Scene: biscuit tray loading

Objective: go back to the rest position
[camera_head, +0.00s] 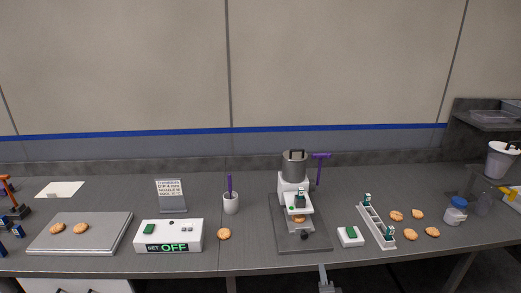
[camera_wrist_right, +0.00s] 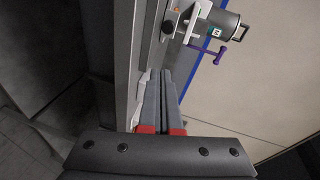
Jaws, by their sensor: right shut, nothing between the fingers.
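My right gripper (camera_head: 324,273) shows at the bottom edge of the head view, just in front of the counter's front edge and below the dispensing machine (camera_head: 294,185). In the right wrist view its two grey fingers (camera_wrist_right: 162,88) lie together, shut with nothing between them, pointing toward the counter's edge. The machine with its metal cylinder and purple handle also shows at the top of the right wrist view (camera_wrist_right: 225,38). A biscuit (camera_head: 299,219) sits under the machine's head. My left gripper is in neither view.
Space before the counter looks free.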

